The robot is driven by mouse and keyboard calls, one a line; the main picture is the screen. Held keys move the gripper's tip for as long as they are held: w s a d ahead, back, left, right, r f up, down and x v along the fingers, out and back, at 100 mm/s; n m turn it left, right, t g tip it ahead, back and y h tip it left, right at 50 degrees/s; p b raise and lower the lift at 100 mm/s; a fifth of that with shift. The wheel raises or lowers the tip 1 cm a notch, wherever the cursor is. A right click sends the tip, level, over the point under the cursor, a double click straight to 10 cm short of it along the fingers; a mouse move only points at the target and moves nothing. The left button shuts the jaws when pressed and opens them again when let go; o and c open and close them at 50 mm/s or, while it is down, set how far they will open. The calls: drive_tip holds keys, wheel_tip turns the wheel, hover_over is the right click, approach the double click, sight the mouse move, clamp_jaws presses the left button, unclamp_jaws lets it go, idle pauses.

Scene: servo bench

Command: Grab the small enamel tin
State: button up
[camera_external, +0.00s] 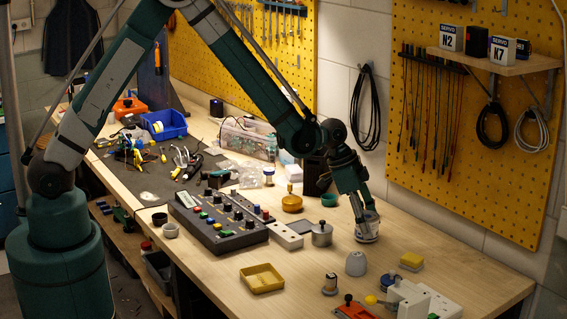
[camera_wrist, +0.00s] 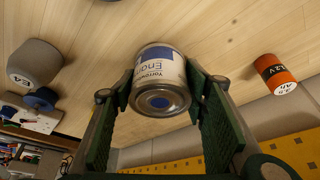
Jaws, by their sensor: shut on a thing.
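The small enamel tin (camera_wrist: 160,82) is a short round can with a white and blue label, lettered "Enamel", and a metal end with a blue centre. It lies between the two green ridged fingers of my gripper (camera_wrist: 160,95), which are shut on its sides in the wrist view. In the external view, my gripper (camera_external: 366,212) points down at the right part of the bench, with the tin (camera_external: 367,234) low between its fingertips. I cannot tell whether the tin still touches the wood. Parts of its sides are hidden by the fingers.
A grey rounded piece (camera_external: 356,264) and a lidded metal pot (camera_external: 321,234) stand close by. A yellow block (camera_external: 411,261), a yellow tray (camera_external: 262,278) and a control panel (camera_external: 222,222) are on the bench. An orange and black battery (camera_wrist: 275,75) shows in the wrist view.

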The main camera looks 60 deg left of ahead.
sight(368, 215)
drive_tip(key=shift+r, duration=4.5)
